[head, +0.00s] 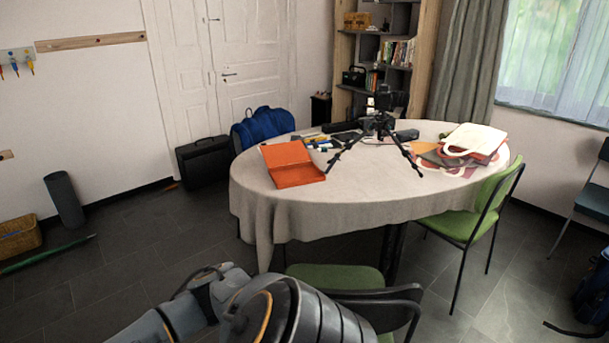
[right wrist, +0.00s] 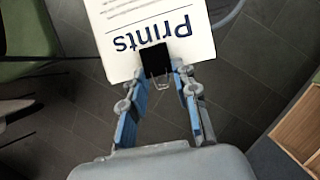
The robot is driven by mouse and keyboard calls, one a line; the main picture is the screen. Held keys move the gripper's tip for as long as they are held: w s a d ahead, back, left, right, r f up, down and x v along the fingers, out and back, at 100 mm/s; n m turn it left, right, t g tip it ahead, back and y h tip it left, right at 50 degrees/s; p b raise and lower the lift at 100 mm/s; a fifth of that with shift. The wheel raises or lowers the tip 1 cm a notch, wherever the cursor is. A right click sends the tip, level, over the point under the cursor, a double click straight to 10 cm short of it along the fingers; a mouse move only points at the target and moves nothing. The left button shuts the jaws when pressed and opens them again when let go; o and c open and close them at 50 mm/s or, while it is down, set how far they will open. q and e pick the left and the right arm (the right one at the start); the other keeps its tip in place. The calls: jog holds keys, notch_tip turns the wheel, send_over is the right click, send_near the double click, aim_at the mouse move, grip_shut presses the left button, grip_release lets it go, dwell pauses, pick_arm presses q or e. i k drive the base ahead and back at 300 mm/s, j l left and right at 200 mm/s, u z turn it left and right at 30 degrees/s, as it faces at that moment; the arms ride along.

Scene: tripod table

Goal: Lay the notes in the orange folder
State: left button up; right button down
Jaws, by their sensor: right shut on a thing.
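The orange folder (head: 297,176) lies on the left part of the round table's cloth, with an upper panel and a lower panel showing. In the right wrist view my right gripper (right wrist: 158,76) is shut on a black clip (right wrist: 154,59) at the edge of the notes (right wrist: 125,20). The notes are white sheets with small text and the word "Prints", and they hang away from the gripper over the dark floor. Their far end is cut off by the frame. The head view does not show the notes or either gripper's fingers. My left gripper is not in view.
A black tripod (head: 376,128) stands on the table (head: 350,205) right of the folder. Bags or papers (head: 472,142) are piled at the right, and pens (head: 322,145) lie behind the folder. Green chairs (head: 335,276) (head: 455,226) stand near.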

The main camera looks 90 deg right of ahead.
aim_at(296, 176)
jog(key=i+l+z, duration=0.2)
jog(key=i+z, duration=0.7)
jog(key=i+j+z, duration=0.2)
jog(key=i+z, duration=0.25)
jog(key=i+j+z, duration=0.3)
jog(key=i+z, duration=0.2)
jog(key=i+l+z, duration=0.2)
jog(key=z, duration=0.3)
jog(key=i+z, duration=0.7)
jog(key=z, duration=0.25)
jog(key=i+j+z, duration=0.1)
jog(key=i+z, duration=0.25)
jog(key=z, duration=0.15)
jog(key=i+l+u, duration=0.1)
jog(key=i+u, duration=0.3)
jog(key=i+l+u, duration=0.15)
jog(key=u, duration=0.45)
